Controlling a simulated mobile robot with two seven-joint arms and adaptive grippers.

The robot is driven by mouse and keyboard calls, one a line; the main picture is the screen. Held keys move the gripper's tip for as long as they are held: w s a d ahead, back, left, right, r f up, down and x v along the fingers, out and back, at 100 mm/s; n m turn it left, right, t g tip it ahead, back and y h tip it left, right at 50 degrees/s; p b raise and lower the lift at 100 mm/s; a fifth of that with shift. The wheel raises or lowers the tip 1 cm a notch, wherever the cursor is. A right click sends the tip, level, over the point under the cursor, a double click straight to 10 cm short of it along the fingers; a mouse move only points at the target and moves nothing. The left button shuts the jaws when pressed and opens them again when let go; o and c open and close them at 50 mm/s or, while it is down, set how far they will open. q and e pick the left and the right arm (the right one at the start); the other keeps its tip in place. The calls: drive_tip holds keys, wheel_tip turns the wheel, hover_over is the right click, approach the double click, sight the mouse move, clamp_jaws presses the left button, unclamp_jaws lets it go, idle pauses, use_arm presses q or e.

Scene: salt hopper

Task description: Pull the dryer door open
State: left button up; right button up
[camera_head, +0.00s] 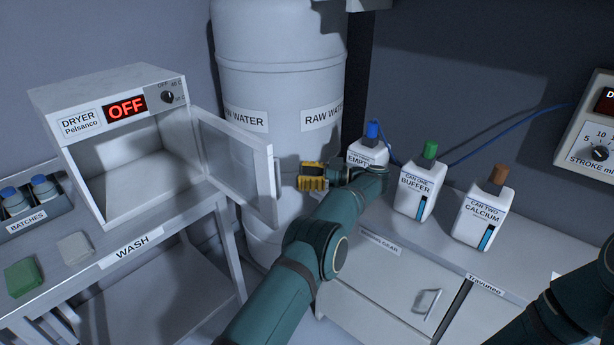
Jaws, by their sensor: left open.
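The white dryer (135,150) stands on the wash bench at the left, with its display reading OFF. Its framed door (236,163) is open, swung out to the right, and the empty-looking inside shows. The door handle (277,178) is an upright bar near the door's free edge. My left gripper (302,178), with yellow fingers, is open just right of the handle, with a small gap between them in the picture. It points left toward the door. My right arm shows at the bottom right, but its gripper is out of view.
A large raw water tank (280,70) stands behind the door. Cans with blue, green (415,190) and brown caps stand on the right counter, near my left wrist. Batches bottles (28,195), a green block (22,277) and a grey block (75,247) sit on the wash bench.

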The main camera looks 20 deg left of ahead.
use_arm(q)
drive_tip(key=shift+d, duration=0.6)
drive_tip(key=w+a+f+m+t+h, duration=0.2)
drive_tip(key=w+a+f+m+t, duration=0.45)
drive_tip(key=t, duration=0.65)
drive_tip(key=s+d+f+m+t+h, duration=0.1)
drive_tip(key=s+d+f+m+h, duration=0.3)
drive_tip(key=f, duration=0.3)
drive_tip(key=s+d+f+m+t+h, duration=0.1)
drive_tip(key=s+d+f+m+h, duration=0.2)
drive_tip(key=f+h, duration=0.35)
drive_tip(key=s+d+f+m+g+h, duration=0.2)
drive_tip(key=s+d+f+h, duration=0.1)
drive_tip(key=s, duration=0.3)
drive_tip(key=s+d+f+m+g+h, duration=0.1)
drive_tip(key=s+d+f+h, duration=0.1)
drive_tip(key=s+d+f, duration=0.3)
drive_tip(key=s+d+m+g+h, duration=0.1)
drive_tip(key=s+d+g+h, duration=0.1)
drive_tip(key=s, duration=1)
drive_tip(key=s+d+g+h, duration=0.1)
drive_tip(key=s+g, duration=0.4)
drive_tip(key=s, duration=0.6)
drive_tip(key=shift+s+d+r+m+h, duration=0.35)
drive_tip(key=shift+h, duration=0.2)
